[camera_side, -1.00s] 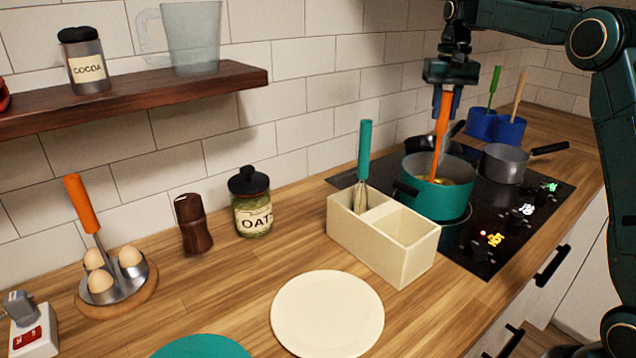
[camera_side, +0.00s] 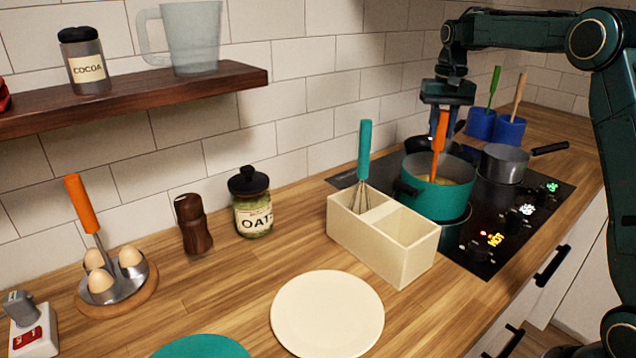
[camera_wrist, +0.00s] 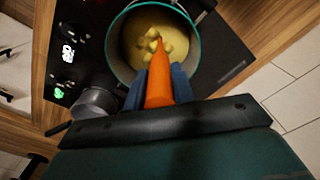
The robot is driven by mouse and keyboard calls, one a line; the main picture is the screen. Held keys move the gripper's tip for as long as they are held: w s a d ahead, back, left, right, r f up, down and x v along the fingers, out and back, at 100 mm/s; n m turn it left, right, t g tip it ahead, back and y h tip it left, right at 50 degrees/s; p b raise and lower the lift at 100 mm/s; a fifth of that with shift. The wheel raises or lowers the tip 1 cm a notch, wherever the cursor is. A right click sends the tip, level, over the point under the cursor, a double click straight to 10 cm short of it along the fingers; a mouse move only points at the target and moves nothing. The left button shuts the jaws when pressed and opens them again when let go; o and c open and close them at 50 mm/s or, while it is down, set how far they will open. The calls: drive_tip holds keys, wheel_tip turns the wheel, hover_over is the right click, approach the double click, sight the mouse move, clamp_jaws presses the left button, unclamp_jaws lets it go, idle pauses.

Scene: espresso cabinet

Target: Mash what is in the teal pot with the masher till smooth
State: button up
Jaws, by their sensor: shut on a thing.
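The teal pot (camera_side: 436,199) stands on the black hob; its rim also shows in the wrist view (camera_wrist: 117,66). Inside it is a yellow mash (camera_wrist: 209,43) with several pale lumps (camera_wrist: 157,44) near the middle. My gripper (camera_side: 443,112) is shut on the orange handle of the masher (camera_side: 439,131) and holds it upright over the pot. In the wrist view the handle (camera_wrist: 159,80) sits between my blue fingers. The masher's lower end is down inside the pot and hidden, so I cannot tell whether it touches the bottom.
A grey saucepan (camera_side: 503,164) stands right of the pot, and a dark pan (camera_side: 420,143) behind it. A cream divided holder (camera_side: 385,243) with a teal-handled whisk (camera_side: 364,152) stands close in front. Blue crocks (camera_side: 509,131) are at the back. The hob (camera_side: 492,222) shows lit displays.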

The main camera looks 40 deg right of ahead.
idle(0.4)
drive_tip(key=shift+r, duration=2.3)
drive_tip(key=shift+d, duration=0.15)
drive_tip(key=d, duration=0.2)
drive_tip(key=s+d, duration=0.1)
drive_tip(key=d, duration=0.1)
drive_tip(key=shift+s+d, duration=0.2)
drive_tip(key=shift+f, duration=0.2)
wheel_tip(320, 180, down, 4)
drive_tip(key=shift+f, duration=0.1)
